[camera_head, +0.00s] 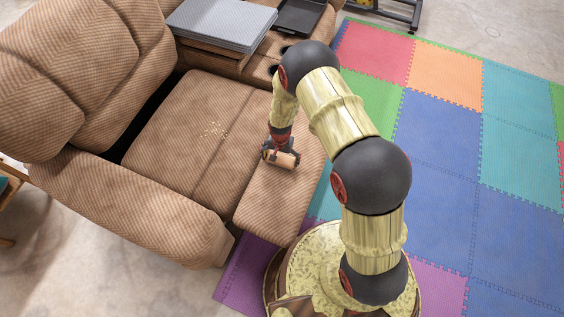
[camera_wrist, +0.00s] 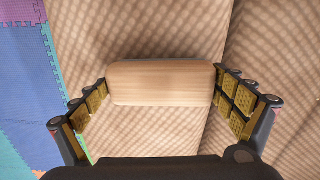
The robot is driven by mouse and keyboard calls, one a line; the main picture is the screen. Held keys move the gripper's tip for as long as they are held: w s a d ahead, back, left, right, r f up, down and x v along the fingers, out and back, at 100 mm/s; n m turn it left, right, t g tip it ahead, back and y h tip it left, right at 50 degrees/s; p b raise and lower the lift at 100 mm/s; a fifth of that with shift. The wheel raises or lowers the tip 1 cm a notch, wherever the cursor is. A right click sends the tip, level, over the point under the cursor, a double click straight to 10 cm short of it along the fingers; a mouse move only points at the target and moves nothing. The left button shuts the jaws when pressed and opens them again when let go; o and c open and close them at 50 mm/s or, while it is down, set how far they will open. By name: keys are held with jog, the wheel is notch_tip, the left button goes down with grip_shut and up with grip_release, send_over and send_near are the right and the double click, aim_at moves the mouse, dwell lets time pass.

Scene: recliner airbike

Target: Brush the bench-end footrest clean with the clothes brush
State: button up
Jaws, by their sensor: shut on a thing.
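My gripper (camera_head: 268,148) is shut on the clothes brush (camera_head: 284,160), a block with a pale wooden back. In the wrist view the brush (camera_wrist: 160,84) lies crosswise between the two fingers, its bristles hidden beneath. The brush is at the brown corduroy footrest (camera_head: 268,207), over its surface; I cannot tell whether the bristles touch. The footrest is extended at the right end of the recliner seat. No crumbs show on its visible part; my arm hides some of its far end.
A console with a grey folded stack (camera_head: 222,23) and a black tray (camera_head: 299,16) stands behind. The armrest (camera_head: 130,205) borders the near side. Coloured foam mats (camera_head: 440,120) cover the floor at right.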

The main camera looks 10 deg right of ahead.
jog(key=shift+r+p, duration=1.05)
jog(key=shift+r, duration=0.45)
jog(key=shift+r, duration=0.1)
